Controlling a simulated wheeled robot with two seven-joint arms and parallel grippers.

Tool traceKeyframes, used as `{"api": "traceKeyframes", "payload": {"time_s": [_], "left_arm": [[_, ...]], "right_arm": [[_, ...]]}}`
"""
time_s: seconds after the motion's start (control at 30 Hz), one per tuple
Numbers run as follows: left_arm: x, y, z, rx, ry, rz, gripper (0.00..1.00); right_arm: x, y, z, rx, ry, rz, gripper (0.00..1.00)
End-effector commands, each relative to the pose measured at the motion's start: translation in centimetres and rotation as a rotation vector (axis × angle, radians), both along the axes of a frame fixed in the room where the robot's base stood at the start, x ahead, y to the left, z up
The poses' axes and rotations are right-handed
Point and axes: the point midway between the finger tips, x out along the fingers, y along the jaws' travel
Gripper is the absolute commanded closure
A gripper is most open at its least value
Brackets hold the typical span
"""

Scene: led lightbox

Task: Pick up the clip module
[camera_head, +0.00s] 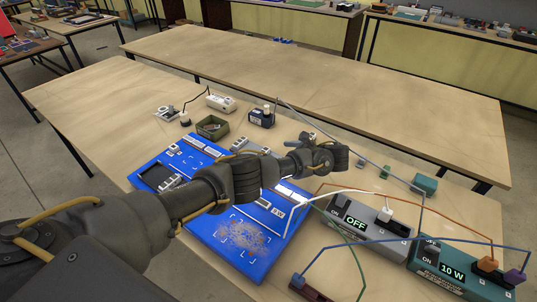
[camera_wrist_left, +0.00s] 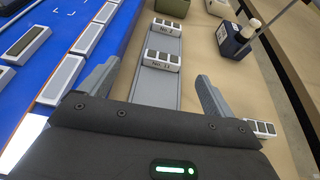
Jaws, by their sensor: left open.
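A small white block with dark squares, marked No. 11 (camera_wrist_left: 163,60), sits on a grey rail (camera_wrist_left: 155,91) and appears between the fingertips. A similar block marked No. 2 (camera_wrist_left: 167,28) sits farther along the rail. Another such block (camera_wrist_left: 262,128) is beyond the right finger. I cannot tell which block is the clip module. My right gripper is not in view.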

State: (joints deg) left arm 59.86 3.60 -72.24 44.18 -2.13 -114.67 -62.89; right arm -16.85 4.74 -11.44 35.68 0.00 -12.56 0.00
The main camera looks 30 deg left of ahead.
Motion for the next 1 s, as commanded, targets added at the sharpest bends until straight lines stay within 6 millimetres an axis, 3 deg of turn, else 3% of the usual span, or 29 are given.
{"api": "traceKeyframes", "payload": {"time_s": [0.1,0.23,0.6,0.87,1.0], "left_arm": [[0.0,-2.2,-0.1,-0.007,0.002,-0.025,0.11],[0.0,-2.4,-0.1,-0.008,0.002,-0.029,0.11],[0.7,2.2,-2.3,-0.008,0.001,-0.028,0.11],[0.7,3.0,-2.4,-0.008,0.001,-0.028,0.11],[0.9,4.7,-3.0,-0.007,0.001,-0.026,0.11]], "right_arm": [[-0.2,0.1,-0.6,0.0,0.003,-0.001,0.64],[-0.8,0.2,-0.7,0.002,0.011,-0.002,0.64],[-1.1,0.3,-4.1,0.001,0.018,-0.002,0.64],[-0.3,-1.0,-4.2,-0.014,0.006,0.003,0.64],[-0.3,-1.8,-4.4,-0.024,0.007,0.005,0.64]]}}
